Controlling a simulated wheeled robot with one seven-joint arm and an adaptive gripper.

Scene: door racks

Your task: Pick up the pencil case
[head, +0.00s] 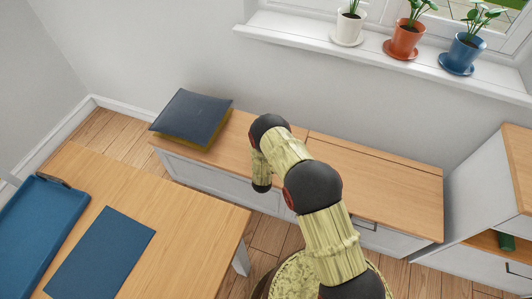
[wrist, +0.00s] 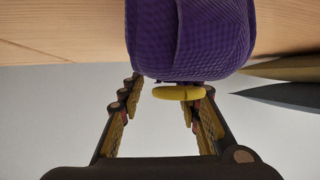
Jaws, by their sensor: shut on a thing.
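The purple pencil case (wrist: 190,38) fills the upper middle of the wrist view, with a textured fabric surface. A small yellow piece (wrist: 178,93) shows at its lower edge, between my fingers. My gripper (wrist: 163,90) has its two jointed fingers on either side of the near end of the case, shut on it. Whether the case rests on the wood or hangs clear of it, I cannot tell. In the head view my arm reaches down over the bench, and both the case and my fingers are hidden.
The long wooden-topped bench (head: 375,184) stands along the wall. Cushions (head: 192,117) lie stacked on its left end. A table with a blue tray (head: 38,225) and a blue mat (head: 100,252) is at lower left. A cabinet (head: 485,190) stands right. Potted plants (head: 405,38) line the windowsill.

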